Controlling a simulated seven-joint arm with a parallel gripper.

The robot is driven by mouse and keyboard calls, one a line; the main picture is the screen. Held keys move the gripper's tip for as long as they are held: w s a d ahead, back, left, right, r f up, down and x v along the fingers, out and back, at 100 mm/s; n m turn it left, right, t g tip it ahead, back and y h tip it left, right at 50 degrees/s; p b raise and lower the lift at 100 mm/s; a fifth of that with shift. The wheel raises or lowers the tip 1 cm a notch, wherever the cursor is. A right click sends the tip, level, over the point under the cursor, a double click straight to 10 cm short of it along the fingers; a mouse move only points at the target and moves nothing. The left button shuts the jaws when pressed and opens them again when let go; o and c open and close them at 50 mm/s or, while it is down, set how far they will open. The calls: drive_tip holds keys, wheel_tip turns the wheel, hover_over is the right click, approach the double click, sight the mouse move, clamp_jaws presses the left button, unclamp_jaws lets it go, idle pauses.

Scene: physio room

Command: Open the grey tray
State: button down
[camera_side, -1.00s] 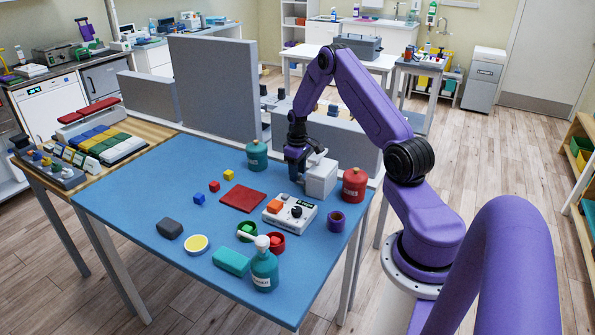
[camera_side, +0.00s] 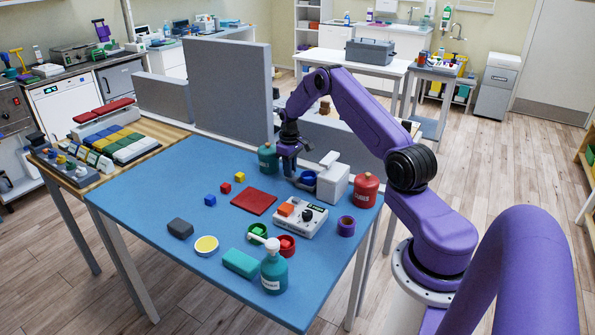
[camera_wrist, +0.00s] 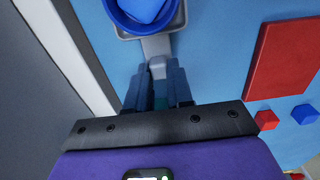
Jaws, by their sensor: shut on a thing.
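The grey tray (camera_side: 300,185) is slid out of the left side of a pale grey box (camera_side: 332,184) at the table's back right. A blue bowl (camera_side: 308,178) sits in the tray. In the wrist view the tray (camera_wrist: 176,22) shows at the top, with the bowl (camera_wrist: 118,14) in it and a lighter blue thing (camera_wrist: 146,8) inside the bowl. My gripper (camera_side: 288,174) is at the tray's outer end. In the wrist view my gripper (camera_wrist: 156,78) is shut on the tray's grey handle (camera_wrist: 157,66). The fingers partly hide the handle.
A teal bottle (camera_side: 267,158) stands close behind-left of my gripper, and a red bottle (camera_side: 366,190) right of the box. A white control unit (camera_side: 300,218) and a red mat (camera_side: 254,202) lie in front. A grey panel (camera_side: 228,90) rises behind the table.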

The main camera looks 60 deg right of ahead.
drive_tip(key=shift+w, duration=0.2)
drive_tip(key=c, duration=1)
unclamp_jaws()
drive_tip(key=shift+r, duration=0.15)
wheel_tip(320, 180, up, 17)
drive_tip(key=shift+a+r, duration=0.1)
